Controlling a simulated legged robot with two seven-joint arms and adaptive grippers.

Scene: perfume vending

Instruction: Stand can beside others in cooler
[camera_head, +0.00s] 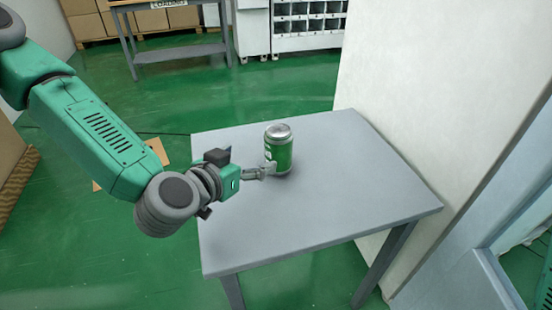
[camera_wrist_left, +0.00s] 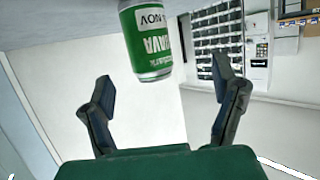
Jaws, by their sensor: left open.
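A green and silver can (camera_head: 279,149) stands upright on the grey table (camera_head: 330,190). My left gripper (camera_head: 262,171) is beside the can's lower left side in the head view. In the left wrist view, the left gripper (camera_wrist_left: 163,90) has its two fingers spread wide, with the can (camera_wrist_left: 146,45) ahead, appearing upside down between and beyond the fingertips. The fingers do not clasp it. My right gripper is not in view. The cooler cannot be clearly made out; part of a glass-fronted or framed unit (camera_head: 485,265) shows at the lower right of the head view.
A tall white wall or panel (camera_head: 430,90) stands along the table's right side. The rest of the tabletop is bare. A second grey table (camera_head: 180,52), cardboard boxes (camera_head: 150,20) and a white shelf unit (camera_head: 307,22) are at the back, across open green floor.

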